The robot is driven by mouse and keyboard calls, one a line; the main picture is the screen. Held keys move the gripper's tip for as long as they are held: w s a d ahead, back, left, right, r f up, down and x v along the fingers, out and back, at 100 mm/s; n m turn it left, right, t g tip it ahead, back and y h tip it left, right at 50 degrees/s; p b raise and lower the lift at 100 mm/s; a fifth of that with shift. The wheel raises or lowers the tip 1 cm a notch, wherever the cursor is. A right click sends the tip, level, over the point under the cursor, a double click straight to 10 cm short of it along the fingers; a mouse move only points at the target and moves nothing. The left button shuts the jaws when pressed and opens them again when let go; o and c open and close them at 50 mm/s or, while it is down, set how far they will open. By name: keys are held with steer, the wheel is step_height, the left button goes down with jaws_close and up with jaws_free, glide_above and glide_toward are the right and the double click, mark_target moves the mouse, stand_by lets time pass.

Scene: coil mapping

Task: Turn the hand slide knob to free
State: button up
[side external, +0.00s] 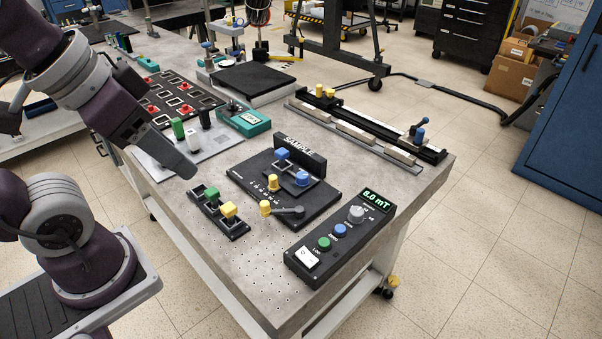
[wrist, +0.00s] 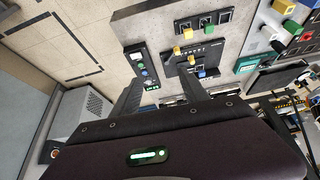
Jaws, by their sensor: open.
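My gripper (wrist: 161,82) is open and empty, with its two dark fingers spread apart in the wrist view. In the side external view my gripper (side external: 182,166) hangs above the left part of the bench, apart from every knob. A black slide unit marked SAMPLE (side external: 238,181) lies mid-bench, with a blue square knob (side external: 282,154), a round blue knob (side external: 302,178), a yellow knob (side external: 273,183) and a grey lever (side external: 287,211) with a yellow end. It also shows in the wrist view (wrist: 210,58). No readable label tells me which knob is the hand slide knob, or its setting.
A control box (side external: 341,238) reading 8.0 mT stands at the front right. A black block with green and yellow plugs (side external: 218,212) lies left of the slide unit. A long black rail (side external: 370,132) with yellow and blue knobs runs behind. The perforated front bench surface (side external: 262,265) is clear.

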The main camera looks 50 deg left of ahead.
steer(key=w+r+m+g, duration=0.1)
steer(key=w+m, duration=0.1)
steer(key=w, duration=0.7)
steer(key=m+g, duration=0.4)
steer(key=m, duration=0.2)
glide_above(301, 174)
steer(key=f, duration=1.9)
steer(key=shift+s+d+f, duration=0.25)
steer(key=shift+s+f, duration=0.05)
steer(key=shift+f, duration=0.1)
steer(key=shift+m, duration=0.4)
steer(key=f, duration=0.8)
steer(key=shift+w+a+f, duration=0.2)
steer(key=shift+w+f, duration=0.05)
steer(key=shift+f, duration=0.1)
jaws_close()
